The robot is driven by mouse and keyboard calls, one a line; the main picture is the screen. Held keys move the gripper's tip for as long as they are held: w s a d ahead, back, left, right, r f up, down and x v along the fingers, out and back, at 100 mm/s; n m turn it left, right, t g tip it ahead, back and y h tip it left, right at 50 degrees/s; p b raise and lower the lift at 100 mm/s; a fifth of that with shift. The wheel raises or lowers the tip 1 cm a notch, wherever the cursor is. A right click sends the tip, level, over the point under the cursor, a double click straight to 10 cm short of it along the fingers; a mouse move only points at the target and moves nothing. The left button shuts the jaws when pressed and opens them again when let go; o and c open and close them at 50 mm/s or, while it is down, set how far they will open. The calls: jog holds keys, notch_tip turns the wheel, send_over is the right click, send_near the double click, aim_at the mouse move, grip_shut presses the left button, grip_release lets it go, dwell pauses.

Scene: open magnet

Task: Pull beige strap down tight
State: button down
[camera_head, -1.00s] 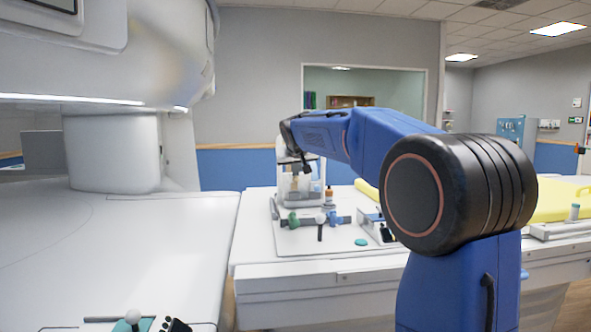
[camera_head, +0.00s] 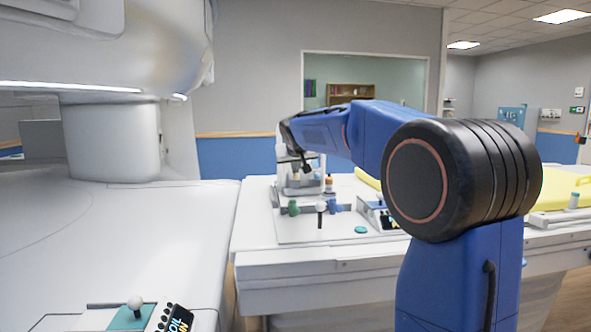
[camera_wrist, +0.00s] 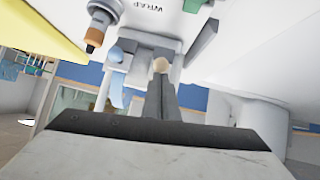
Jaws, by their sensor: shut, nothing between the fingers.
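My gripper (camera_wrist: 160,85) shows in the wrist view as two grey fingers close together, shut and empty. A small beige rounded piece (camera_wrist: 160,65) shows at the finger tips; I cannot tell whether it is the beige strap or whether it touches them. Behind it is a grey and white fixture (camera_wrist: 150,50) under a white surface with upside-down lettering. In the head view my arm reaches over the white table, and its dark end (camera_head: 305,162) is beside a clear-and-white stand (camera_head: 289,183). No beige strap can be made out there.
The white table (camera_head: 300,257) holds a green piece (camera_head: 293,208), a white-knobbed lever (camera_head: 320,208), a teal disc (camera_head: 361,229) and an orange-capped bottle (camera_head: 329,184). A yellow pad (camera_head: 560,200) lies right. The large white magnet (camera_head: 110,140) and a joystick panel (camera_head: 130,314) are left.

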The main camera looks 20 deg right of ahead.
jog(key=w+r+v, duration=0.1)
jog(key=r+v, duration=0.1)
jog(key=v, duration=1)
jog(key=shift+r, duration=0.15)
jog(key=shift+s, duration=0.1)
jog(key=s+a+f+n+g+y, duration=0.1)
jog(key=s+a+f, duration=0.2)
jog(key=s+f, duration=0.9)
jog(key=s+a+f+n+g+y, duration=0.1)
jog(key=s+a+f+g, duration=0.1)
jog(key=s+f, duration=1)
jog(key=s+a+f+g+y, duration=0.2)
jog(key=s+a+f, duration=0.2)
jog(key=s+f, duration=0.9)
jog(key=s, duration=0.7)
jog(key=shift+a+n, duration=0.15)
jog(key=shift+n, duration=0.25)
jog(key=shift+r, duration=0.1)
